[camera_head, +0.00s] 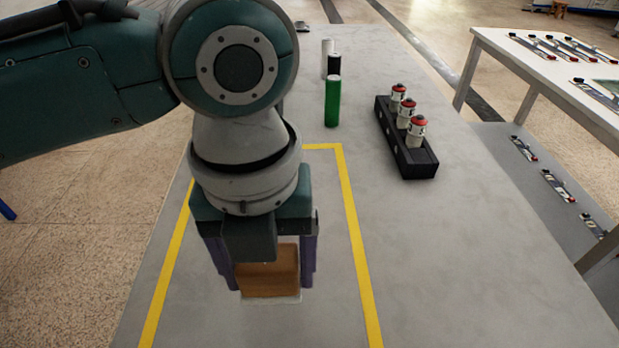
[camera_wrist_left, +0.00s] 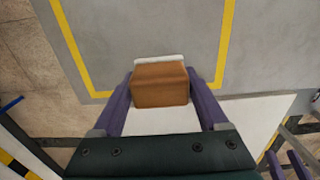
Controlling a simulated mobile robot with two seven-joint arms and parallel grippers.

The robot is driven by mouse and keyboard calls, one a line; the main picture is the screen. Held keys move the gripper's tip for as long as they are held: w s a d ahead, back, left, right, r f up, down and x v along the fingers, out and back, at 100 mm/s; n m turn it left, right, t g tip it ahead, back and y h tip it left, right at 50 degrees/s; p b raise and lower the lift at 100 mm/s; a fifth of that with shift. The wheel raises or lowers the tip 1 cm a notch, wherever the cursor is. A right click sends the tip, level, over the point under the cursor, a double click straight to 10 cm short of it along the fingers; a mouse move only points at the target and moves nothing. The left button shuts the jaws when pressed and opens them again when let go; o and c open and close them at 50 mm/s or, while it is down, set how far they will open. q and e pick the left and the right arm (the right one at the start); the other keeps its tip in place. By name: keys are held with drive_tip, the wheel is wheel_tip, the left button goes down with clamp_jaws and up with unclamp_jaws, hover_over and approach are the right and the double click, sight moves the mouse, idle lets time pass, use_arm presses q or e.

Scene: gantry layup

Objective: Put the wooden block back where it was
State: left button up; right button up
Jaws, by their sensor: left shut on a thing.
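The brown wooden block (camera_head: 268,273) is between the two purple fingers of my left gripper (camera_head: 268,262), which is shut on it. In the left wrist view the block (camera_wrist_left: 160,84) sits between the fingertips (camera_wrist_left: 160,90). A thin white edge shows along the block's lower side; I cannot tell whether it belongs to the block or to something under it. The block is over the area inside the yellow outline (camera_head: 354,223) on the grey table. I cannot tell whether it touches the table. Purple fingers, likely my right gripper (camera_wrist_left: 286,166), show at the lower right corner of the wrist view.
A green cylinder (camera_head: 332,102), a black one (camera_head: 334,66) and a white one (camera_head: 327,50) stand behind the outline. A black rack (camera_head: 413,163) holds red-topped bottles to the right. The grey table (camera_head: 460,260) is clear at front right. A white table (camera_head: 540,75) stands farther right.

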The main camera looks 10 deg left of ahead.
sight(277, 311)
use_arm(q)
drive_tip(key=shift+f+b, duration=0.65)
drive_tip(key=shift+f, duration=2.3)
drive_tip(key=shift+f, duration=0.15)
drive_tip(key=o, duration=1.3)
drive_tip(key=shift+o, duration=0.2)
